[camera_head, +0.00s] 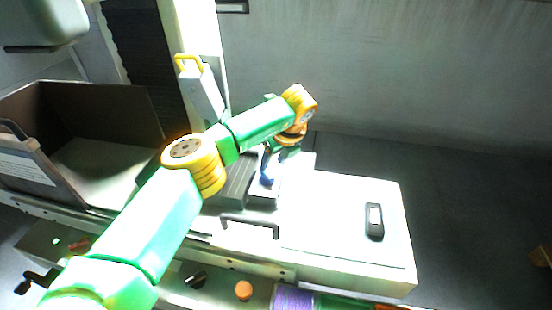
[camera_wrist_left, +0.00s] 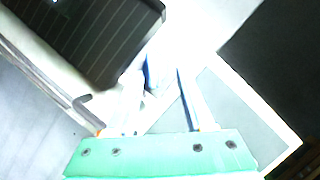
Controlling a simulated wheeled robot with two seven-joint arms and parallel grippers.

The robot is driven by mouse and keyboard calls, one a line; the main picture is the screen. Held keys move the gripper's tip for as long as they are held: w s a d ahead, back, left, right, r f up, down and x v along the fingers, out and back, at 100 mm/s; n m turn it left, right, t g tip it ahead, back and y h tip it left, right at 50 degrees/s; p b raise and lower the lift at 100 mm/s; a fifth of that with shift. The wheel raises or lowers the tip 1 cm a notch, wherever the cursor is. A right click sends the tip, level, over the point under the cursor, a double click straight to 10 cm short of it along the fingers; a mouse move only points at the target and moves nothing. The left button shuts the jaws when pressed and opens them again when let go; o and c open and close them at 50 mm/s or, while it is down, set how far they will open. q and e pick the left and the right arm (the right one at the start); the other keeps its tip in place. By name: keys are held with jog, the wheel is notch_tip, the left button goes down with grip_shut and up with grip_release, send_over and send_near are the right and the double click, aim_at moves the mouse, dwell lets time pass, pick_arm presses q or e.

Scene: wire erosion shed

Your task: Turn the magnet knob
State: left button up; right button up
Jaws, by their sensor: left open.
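The magnet appears to be the dark ribbed block (camera_head: 236,182) on the pale bench, left of the white plate. It also shows in the wrist view (camera_wrist_left: 95,35), top left. A small blue part (camera_head: 267,172), probably its knob, stands at the block's right side. It shows partly in the wrist view (camera_wrist_left: 148,73), near the left finger. My left gripper (camera_head: 275,160) is over this blue part and open, with its pale fingers (camera_wrist_left: 162,85) apart. Glare hides whether a finger touches it. My right gripper is not in view.
A white plate (camera_head: 335,220) with a dark handheld device (camera_head: 374,221) lies to the right. A dark handle (camera_head: 250,224) sits in front of the block. An open bin (camera_head: 85,110) stands left. A grey block with a yellow handle (camera_head: 204,92) stands behind.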

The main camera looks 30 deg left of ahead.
aim_at(268, 171)
pick_arm(q)
jog(key=shift+s+a+f+p, duration=0.25)
jog(key=shift+s+f, duration=0.15)
jog(key=shift+f, duration=0.1)
jog(key=shift+s+a+f+p, duration=0.1)
jog(key=shift+s+a+f, duration=0.15)
jog(key=shift+s+f, duration=0.2)
jog(key=shift+x, duration=0.9)
jog(key=shift+w+f, duration=0.2)
jog(key=shift+w, duration=0.4)
jog(key=shift+s+r, duration=0.15)
jog(key=shift+s, duration=0.05)
grip_shut()
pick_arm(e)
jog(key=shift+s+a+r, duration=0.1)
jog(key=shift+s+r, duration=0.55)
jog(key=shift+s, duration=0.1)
